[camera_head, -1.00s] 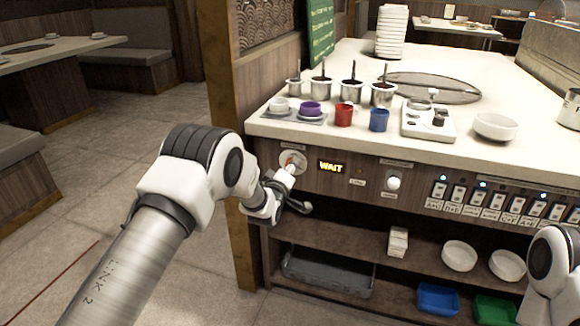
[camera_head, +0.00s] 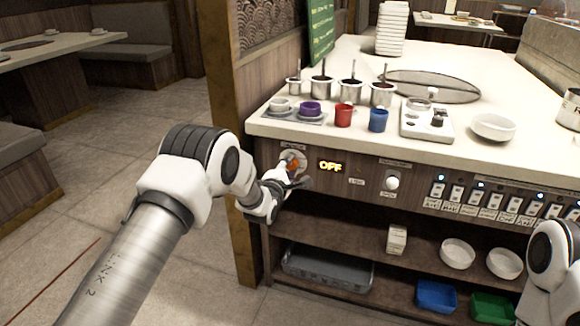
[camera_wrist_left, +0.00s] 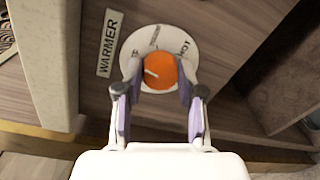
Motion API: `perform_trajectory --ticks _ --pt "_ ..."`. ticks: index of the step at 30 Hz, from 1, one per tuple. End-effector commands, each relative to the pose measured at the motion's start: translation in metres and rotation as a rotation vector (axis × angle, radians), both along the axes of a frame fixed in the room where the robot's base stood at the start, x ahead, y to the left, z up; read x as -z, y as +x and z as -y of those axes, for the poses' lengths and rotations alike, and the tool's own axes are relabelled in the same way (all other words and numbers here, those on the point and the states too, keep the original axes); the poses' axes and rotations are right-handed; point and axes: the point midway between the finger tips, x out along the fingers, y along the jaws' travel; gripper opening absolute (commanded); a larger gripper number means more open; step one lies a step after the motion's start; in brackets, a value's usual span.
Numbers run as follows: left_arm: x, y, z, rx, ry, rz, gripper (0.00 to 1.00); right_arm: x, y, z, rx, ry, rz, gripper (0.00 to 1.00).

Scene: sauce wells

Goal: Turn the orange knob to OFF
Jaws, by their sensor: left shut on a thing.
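The orange knob (camera_wrist_left: 159,72) sits on a round white dial plate (camera_wrist_left: 187,48) on the counter's front panel, beside a WARMER label (camera_wrist_left: 109,43). In the head view the knob (camera_head: 293,166) is partly covered by my gripper. My left gripper (camera_wrist_left: 157,92) has a finger on each side of the knob and is shut on it. It also shows in the head view (camera_head: 292,172). The lit display (camera_head: 330,166) to the right of the knob reads OFF. The knob's white pointer mark points left in the wrist view. My right gripper is out of view; only part of that arm shows.
A white knob (camera_head: 392,183) and a row of switches (camera_head: 485,196) are further right on the panel. A shelf with bowls lies below.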

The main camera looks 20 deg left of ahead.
Motion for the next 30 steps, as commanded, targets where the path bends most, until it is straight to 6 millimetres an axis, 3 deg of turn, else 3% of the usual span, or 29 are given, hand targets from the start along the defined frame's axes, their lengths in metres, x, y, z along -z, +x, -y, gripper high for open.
perform_trajectory --ticks 12,29,30 --pt "0.0 0.0001 -0.0011 -0.002 -0.216 -0.006 0.03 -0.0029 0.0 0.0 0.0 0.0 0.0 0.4" --pt "0.0004 0.0 -0.001 -0.001 -0.247 -0.008 0.03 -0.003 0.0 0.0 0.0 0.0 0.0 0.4" --pt "0.0004 0.0 -0.001 -0.002 -0.246 -0.008 0.52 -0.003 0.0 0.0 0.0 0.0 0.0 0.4"
